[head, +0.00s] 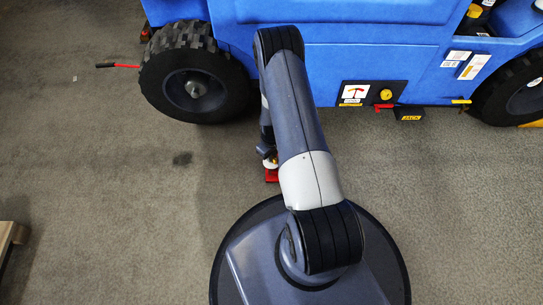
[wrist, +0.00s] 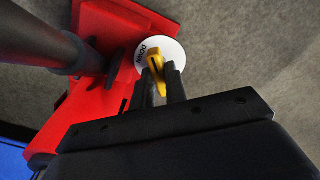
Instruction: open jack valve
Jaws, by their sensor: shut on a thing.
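A red jack (wrist: 88,95) fills the left of the wrist view; a small part of it (head: 271,176) shows on the floor in the head view. A white disc (wrist: 172,46) with upside-down lettering that looks like "DOWN" sits at its side. A yellow valve lever (wrist: 156,63) stands over the disc. My gripper (wrist: 161,84) has its two dark fingers on either side of the lever and is shut on it. In the head view my arm hides most of the jack and gripper.
A blue vehicle (head: 350,55) stands behind the jack, with a black tyre (head: 194,73) to the left. A gauge panel (head: 372,94) and a black block marked "JACK" (head: 410,113) are low on its side. A red-and-black rod (head: 119,66) juts out left. The grey floor around is mostly clear.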

